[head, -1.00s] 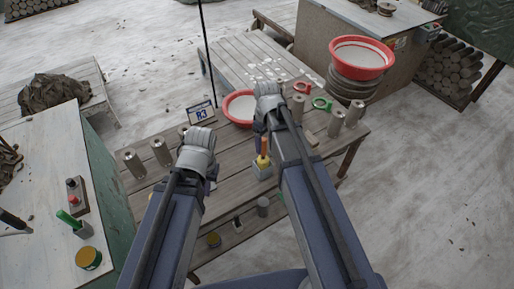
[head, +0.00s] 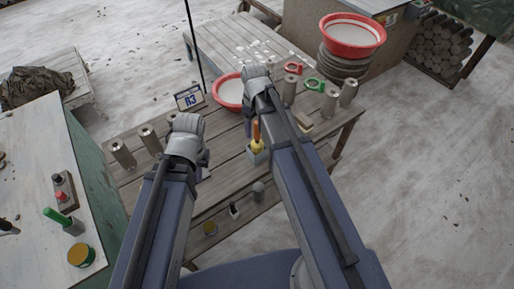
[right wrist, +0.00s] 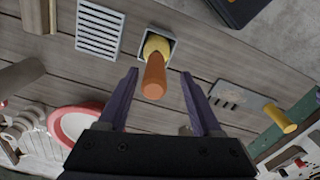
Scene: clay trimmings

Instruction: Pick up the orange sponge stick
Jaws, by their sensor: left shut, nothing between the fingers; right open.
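The orange sponge stick (head: 256,131) stands in a small grey square holder (head: 258,157) on the slatted table. In the right wrist view its orange handle (right wrist: 154,80) points toward the camera, with the yellow sponge end (right wrist: 157,46) in the holder. My right gripper (right wrist: 159,75) is open and empty; its purple fingers are spread to either side of the handle, with no contact that I can make out. In the head view the right arm (head: 258,88) covers its fingers. My left gripper (head: 204,160) is shut and empty over the table's left part, its fingertips mostly hidden.
Grey cylinders (head: 123,153) stand at the table's left and others (head: 330,101) at its right. A red-rimmed bowl (head: 222,98) and a sign marked R3 (head: 189,97) are at the back. A slotted grey plate (right wrist: 99,27) lies beside the holder.

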